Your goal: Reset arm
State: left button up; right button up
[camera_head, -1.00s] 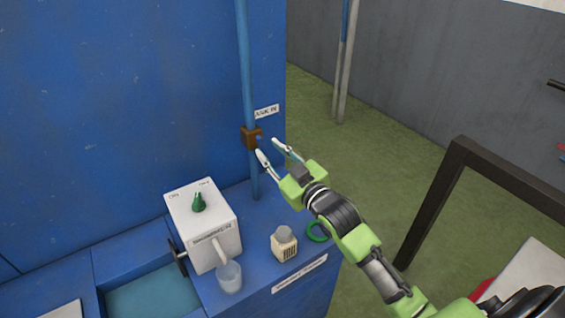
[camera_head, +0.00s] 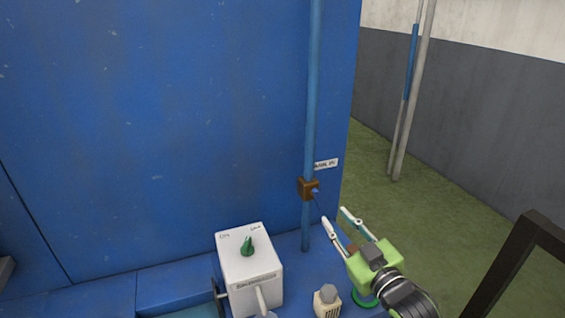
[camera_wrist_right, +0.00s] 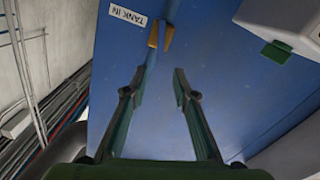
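My right gripper (camera_head: 335,218) is open and empty in the head view, its two fingers apart, just below and to the right of the brown valve block on the blue pipe. In the right wrist view the two fingers (camera_wrist_right: 160,85) stand apart with only the blue surface between them. The brown valve (camera_head: 308,188) sits on the vertical blue pipe (camera_head: 313,90). A small orange-brown part (camera_wrist_right: 160,34) shows beyond the fingertips in the wrist view, beside the "TANK IN" label (camera_wrist_right: 128,15). My left gripper is not in view.
A white box (camera_head: 248,280) with a green knob (camera_head: 247,245) stands on the blue bench, left of the gripper. A small beige bottle (camera_head: 327,300) and a green ring (camera_head: 365,298) lie near my right arm. A dark frame (camera_head: 510,260) stands at right. Green floor is open behind.

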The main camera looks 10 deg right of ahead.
jog(key=s+a+f+g, duration=0.1)
jog(key=s+f+g, duration=0.1)
jog(key=f, duration=0.3)
jog(key=s+a+f+m+g+h, duration=0.1)
jog(key=s+f+g, duration=0.1)
jog(key=s+f, duration=0.3)
jog(key=s+a+f+g, duration=0.1)
jog(key=s+f+g, duration=0.1)
jog(key=f, duration=0.3)
jog(key=shift+s+f+m+g+h, duration=0.15)
jog(key=shift+s+m+g+h, duration=0.2)
jog(key=shift+s, duration=0.55)
jog(key=s+a+f+m+g, duration=0.1)
jog(key=s+f+g, duration=0.3)
jog(key=s, duration=0.6)
jog(key=s+a+f+g, duration=0.1)
jog(key=s+f+g, duration=0.3)
jog(key=s, duration=0.6)
notch_tip(320, 180, down, 27)
jog(key=s, duration=0.1)
jog(key=s+d+f+g, duration=0.2)
jog(key=s+d+f, duration=0.1)
jog(key=s+f, duration=1.2)
jog(key=shift+s+f+h, duration=0.4)
jog(key=shift+s+h, duration=0.05)
jog(key=shift+s, duration=0.65)
